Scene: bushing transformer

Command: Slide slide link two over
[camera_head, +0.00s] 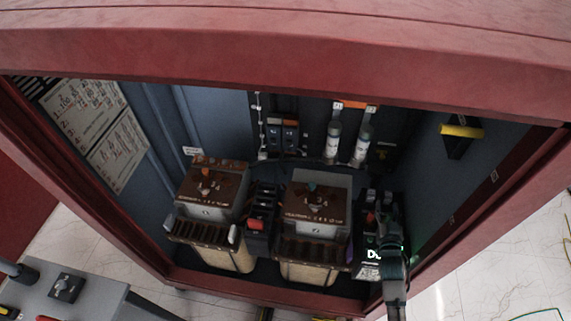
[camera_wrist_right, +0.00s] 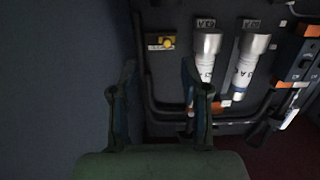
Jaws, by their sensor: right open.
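No part is clearly readable as slide link two. Small blocks with orange and blue parts (camera_head: 282,134) sit on the back wall of the cabinet; similar blocks show at the right edge of the right wrist view (camera_wrist_right: 303,52). The left gripper is not in view.
Two white cylinders (camera_head: 333,140) stand on the back wall. Two brown-topped transformers (camera_head: 208,190) (camera_head: 316,200) fill the cabinet floor, with a black terminal block (camera_head: 264,205) between them. A yellow handle (camera_head: 460,131) is on the right wall. The red cabinet frame (camera_head: 300,62) edges the opening.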

